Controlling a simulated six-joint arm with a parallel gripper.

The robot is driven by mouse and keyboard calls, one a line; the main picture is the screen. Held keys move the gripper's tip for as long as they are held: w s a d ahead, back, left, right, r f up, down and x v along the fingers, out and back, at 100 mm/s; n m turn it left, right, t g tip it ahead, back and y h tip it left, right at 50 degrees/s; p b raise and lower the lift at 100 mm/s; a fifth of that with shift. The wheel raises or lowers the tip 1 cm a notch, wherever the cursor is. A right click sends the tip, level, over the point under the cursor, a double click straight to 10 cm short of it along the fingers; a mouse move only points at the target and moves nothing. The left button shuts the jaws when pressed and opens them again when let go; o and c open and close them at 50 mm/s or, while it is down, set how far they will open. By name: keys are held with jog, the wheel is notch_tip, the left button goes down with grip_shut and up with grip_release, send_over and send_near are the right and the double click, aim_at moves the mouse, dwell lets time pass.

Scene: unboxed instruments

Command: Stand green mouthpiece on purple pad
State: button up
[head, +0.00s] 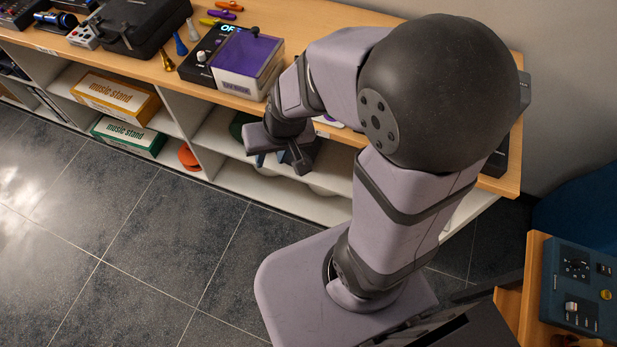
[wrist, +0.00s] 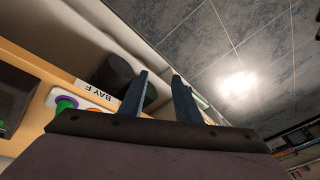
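In the wrist view a green mouthpiece (wrist: 65,105) shows against a round purple pad (wrist: 70,99) on a white plate at the counter's edge. It appears to stand on the pad, but its base is too small to see clearly. Much of the white plate (head: 331,122) is hidden behind my arm in the head view, where I cannot make out the green mouthpiece. My gripper (head: 281,163) hangs in front of the shelf, below the counter edge. In the wrist view its two blue fingers (wrist: 160,88) are apart with nothing held between them, clear of the mouthpiece.
Gold (head: 167,61), blue (head: 180,44) and pale (head: 192,30) mouthpiece-like pieces stand on the counter at left. A purple-topped pedal box (head: 238,85) sits near the arm. A "BAY F" label (wrist: 93,92) marks the edge. The floor (head: 130,240) in front is clear.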

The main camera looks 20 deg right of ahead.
jog(key=s+d+n+g+h, duration=0.1)
jog(key=s+d+g, duration=0.2)
jog(key=s, duration=0.6)
jog(key=shift+d, duration=1.1)
jog(key=shift+w+r, duration=0.1)
